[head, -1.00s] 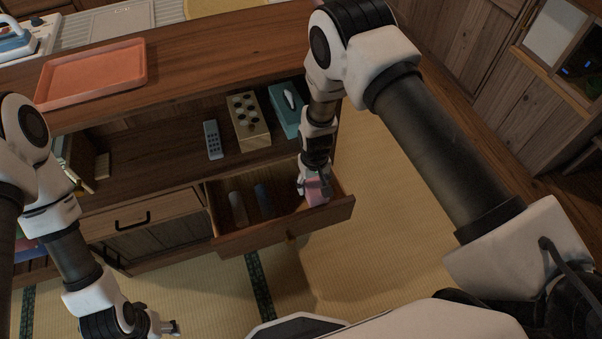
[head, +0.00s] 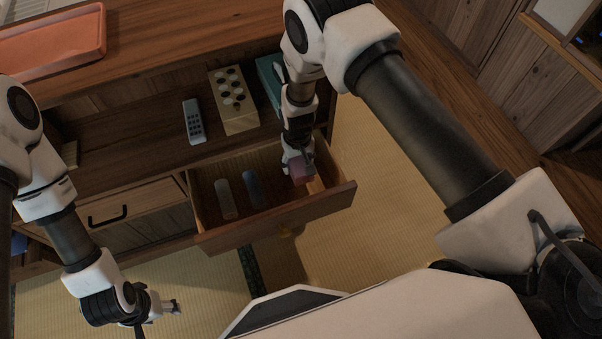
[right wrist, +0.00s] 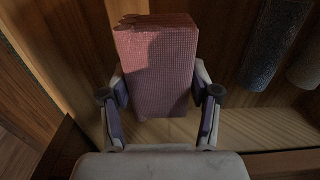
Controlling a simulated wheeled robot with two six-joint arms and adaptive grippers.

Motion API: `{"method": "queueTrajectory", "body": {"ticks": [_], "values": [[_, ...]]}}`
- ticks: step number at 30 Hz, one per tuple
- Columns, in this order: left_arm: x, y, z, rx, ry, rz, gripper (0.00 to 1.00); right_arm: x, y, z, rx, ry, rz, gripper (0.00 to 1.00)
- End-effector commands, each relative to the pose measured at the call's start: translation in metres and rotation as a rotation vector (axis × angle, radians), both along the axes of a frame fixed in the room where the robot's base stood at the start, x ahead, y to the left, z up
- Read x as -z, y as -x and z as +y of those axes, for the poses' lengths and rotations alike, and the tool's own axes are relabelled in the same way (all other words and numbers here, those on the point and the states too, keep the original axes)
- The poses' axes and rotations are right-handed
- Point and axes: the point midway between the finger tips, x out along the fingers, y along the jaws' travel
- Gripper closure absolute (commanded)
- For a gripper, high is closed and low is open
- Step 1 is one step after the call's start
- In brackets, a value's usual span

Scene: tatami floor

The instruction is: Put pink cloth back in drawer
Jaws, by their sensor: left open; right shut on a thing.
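The pink cloth (head: 300,173) is a folded block at the right end of the open drawer (head: 280,222). My right gripper (head: 298,162) reaches down over the drawer and is shut on the cloth. In the right wrist view the pink cloth (right wrist: 158,62) stands between the two fingers of my right gripper (right wrist: 160,95), above a wooden surface. I cannot tell whether the cloth touches the drawer floor. My left gripper (head: 172,308) is open and empty, low at the left, away from the drawer.
A grey roll (head: 225,198) and a blue roll (head: 252,188) lie in the drawer, left of the cloth. The shelf above holds a remote (head: 194,121), a box with round pieces (head: 233,100) and a teal box (head: 269,82). A pink tray (head: 50,48) sits on top. Tatami at the right is clear.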

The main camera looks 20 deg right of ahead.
Motion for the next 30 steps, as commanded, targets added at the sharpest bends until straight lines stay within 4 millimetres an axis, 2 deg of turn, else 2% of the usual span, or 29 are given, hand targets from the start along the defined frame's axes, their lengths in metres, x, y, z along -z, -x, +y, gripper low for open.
{"method": "queueTrajectory", "body": {"ticks": [7,14,19,20,21,30], "values": [[0.037,0.0,0.0,0.0,0.0,0.0,0.41,0.042,0.001,0.009,-0.005,0.0,-0.001,0.77],[0.033,0.0,0.0,0.0,0.0,-0.001,0.41,0.039,0.001,0.01,-0.005,0.0,-0.001,0.76],[0.037,0.0,0.0,0.0,0.0,-0.001,0.41,0.044,0.001,0.01,-0.005,0.0,-0.001,0.77],[0.036,0.0,0.0,0.0,0.0,0.0,0.41,0.042,0.001,0.01,-0.004,0.0,-0.001,0.28],[0.035,0.0,0.0,0.0,0.0,0.0,0.41,0.042,0.001,0.01,-0.004,0.0,-0.001,0.14],[0.035,0.0,0.0,0.0,0.0,-0.001,0.41,0.042,0.001,0.01,-0.004,0.0,-0.001,0.14]]}}
